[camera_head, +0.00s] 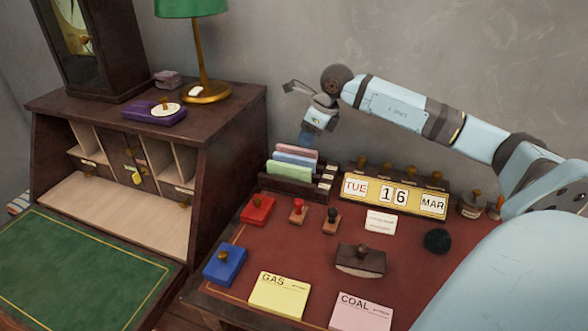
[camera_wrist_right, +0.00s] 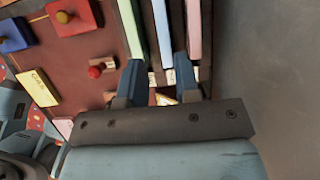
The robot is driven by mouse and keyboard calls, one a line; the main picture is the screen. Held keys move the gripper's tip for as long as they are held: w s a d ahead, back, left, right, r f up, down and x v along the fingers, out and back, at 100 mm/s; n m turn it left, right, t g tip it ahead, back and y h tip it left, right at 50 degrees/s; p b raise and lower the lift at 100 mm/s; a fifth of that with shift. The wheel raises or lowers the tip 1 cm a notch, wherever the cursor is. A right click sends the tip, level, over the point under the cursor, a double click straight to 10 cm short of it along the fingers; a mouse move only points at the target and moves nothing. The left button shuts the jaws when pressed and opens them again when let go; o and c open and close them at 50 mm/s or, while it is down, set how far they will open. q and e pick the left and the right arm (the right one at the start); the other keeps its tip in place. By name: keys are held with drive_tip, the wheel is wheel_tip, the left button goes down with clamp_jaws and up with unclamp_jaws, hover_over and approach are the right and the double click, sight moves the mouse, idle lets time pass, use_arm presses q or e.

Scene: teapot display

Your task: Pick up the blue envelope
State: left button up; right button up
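The blue envelope (camera_head: 295,158) stands in a dark rack on the red desk top, between a green envelope (camera_head: 288,172) and a pink one (camera_head: 298,151). In the right wrist view the blue envelope (camera_wrist_right: 162,35) lies in line with the gap between the fingers. My right gripper (camera_head: 306,138) is above and behind the rack, pointing down. Its two fingers (camera_wrist_right: 160,78) are apart with nothing gripped. Whether they overlap the envelope's upper edge is unclear. My left gripper is not in view.
A date display (camera_head: 395,196) stands right of the rack. Stamps, a red ink pad (camera_head: 258,210) and a blue one (camera_head: 225,264) lie in front. A dark cabinet (camera_head: 190,140) with a green lamp (camera_head: 205,60) stands at left. The grey wall is close behind.

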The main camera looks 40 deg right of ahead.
sight(295, 156)
drive_tip(key=shift+w+b+x, duration=0.15)
drive_tip(key=shift+b+x, duration=0.25)
drive_tip(key=shift+x, duration=1.95)
drive_tip(key=shift+w+b+x, duration=0.15)
drive_tip(key=shift+b+x, duration=0.2)
drive_tip(key=shift+x, duration=2)
clamp_jaws()
